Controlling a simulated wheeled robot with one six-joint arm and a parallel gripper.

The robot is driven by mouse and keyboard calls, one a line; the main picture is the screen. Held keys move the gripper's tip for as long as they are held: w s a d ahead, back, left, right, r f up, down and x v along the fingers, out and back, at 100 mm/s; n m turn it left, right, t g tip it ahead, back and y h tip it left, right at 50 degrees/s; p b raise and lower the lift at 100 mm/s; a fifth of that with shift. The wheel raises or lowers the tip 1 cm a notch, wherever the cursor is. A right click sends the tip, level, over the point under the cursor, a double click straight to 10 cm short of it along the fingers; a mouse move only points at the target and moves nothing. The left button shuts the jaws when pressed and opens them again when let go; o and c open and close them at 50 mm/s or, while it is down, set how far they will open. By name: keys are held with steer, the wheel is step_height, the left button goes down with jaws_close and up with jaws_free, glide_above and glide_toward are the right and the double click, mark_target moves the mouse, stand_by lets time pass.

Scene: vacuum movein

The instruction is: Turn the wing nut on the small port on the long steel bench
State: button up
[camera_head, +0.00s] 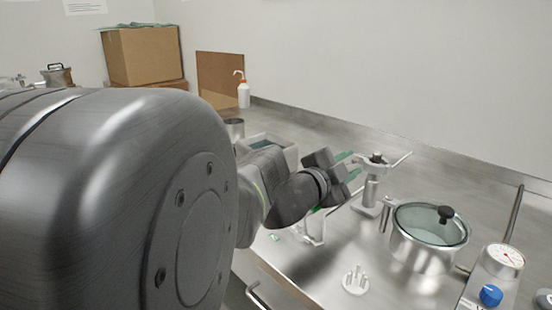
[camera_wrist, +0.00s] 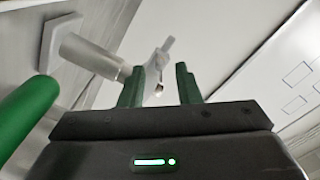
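A small steel port (camera_head: 371,190) stands upright on the long steel bench (camera_head: 310,133), with a clamp at its top and a thin arm reaching up to the right. The wing nut is too small to make out clearly; a narrow metal piece of the clamp (camera_wrist: 157,72) shows beyond the fingers in the wrist view. My gripper (camera_head: 350,166) is just left of the clamp, its green fingers pointing at it. In the wrist view my gripper (camera_wrist: 160,68) is open, with a gap between the fingertips. I cannot tell whether either finger touches the clamp.
A lidded steel pot (camera_head: 428,250) stands to the right of the port. A white pronged piece (camera_head: 355,280) is in front. A gauge box (camera_head: 497,265) with a blue knob is at far right. A wash bottle (camera_head: 243,93) and cardboard box (camera_head: 143,54) are behind.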

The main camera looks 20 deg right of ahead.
jaws_close()
steer(key=shift+a, duration=0.1)
steer(key=shift+r+p, duration=0.1)
steer(key=shift+p, duration=0.35)
steer(key=n+p, duration=0.2)
steer(key=p, duration=0.1)
steer(key=shift+r+n, duration=0.15)
steer(key=shift+n, duration=0.25)
steer(key=shift+n+p, duration=1.5)
steer(key=shift+f, duration=0.2)
jaws_free()
